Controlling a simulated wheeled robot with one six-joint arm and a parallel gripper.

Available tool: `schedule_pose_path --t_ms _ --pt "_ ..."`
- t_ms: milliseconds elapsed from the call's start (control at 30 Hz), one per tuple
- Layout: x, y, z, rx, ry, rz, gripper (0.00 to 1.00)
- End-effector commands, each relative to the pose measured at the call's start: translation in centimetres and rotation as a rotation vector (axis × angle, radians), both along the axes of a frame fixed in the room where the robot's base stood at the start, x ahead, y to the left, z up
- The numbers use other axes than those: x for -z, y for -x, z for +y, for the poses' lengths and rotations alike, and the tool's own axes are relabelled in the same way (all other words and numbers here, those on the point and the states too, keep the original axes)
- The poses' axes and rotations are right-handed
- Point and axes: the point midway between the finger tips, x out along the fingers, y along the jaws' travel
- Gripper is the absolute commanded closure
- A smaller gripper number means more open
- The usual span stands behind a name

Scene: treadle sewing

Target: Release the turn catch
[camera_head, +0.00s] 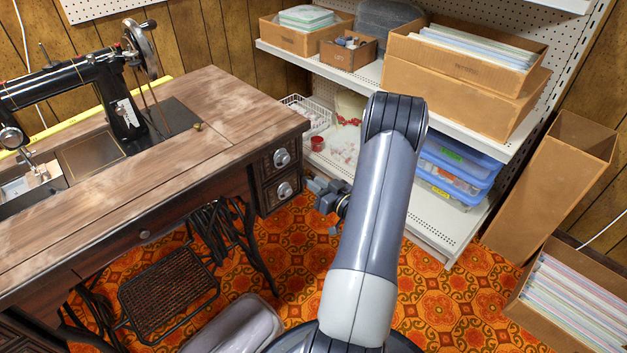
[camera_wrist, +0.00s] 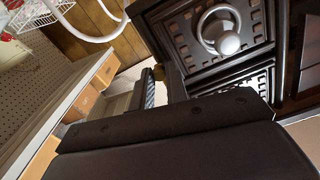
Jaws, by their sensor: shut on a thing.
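The sewing cabinet (camera_head: 230,110) has a drawer stack at its right end with round ring pulls. One pull (camera_wrist: 219,32) shows large in the wrist view. My gripper (camera_head: 320,190) is low beside the right end of this stack. In the wrist view its fingers (camera_wrist: 160,86) are closed around a small brass-brown piece (camera_wrist: 158,73) beside the drawers. This looks like the turn catch, though only a bit of it shows. The catch is hidden in the head view. A small brass knob (camera_head: 197,126) sits on the table top.
A white shelf (camera_head: 440,215) with cardboard boxes and blue plastic bins (camera_head: 455,165) stands close to the right of my gripper. An iron treadle (camera_head: 168,288) and a grey bin (camera_head: 232,328) are below the cabinet. A box of papers (camera_head: 570,295) stands at the lower right.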

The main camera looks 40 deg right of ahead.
Motion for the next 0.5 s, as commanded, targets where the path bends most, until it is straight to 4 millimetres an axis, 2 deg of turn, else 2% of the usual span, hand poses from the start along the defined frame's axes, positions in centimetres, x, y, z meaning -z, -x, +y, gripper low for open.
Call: schedule_pose_path --t_ms 267,300,500 --pt "-0.01 0.03 -0.05 0.001 -0.009 -0.001 1.00" --pt "-0.01 0.03 -0.06 0.001 -0.008 -0.001 0.84" --pt "0.00 0.02 -0.04 0.001 -0.007 0.000 0.67"
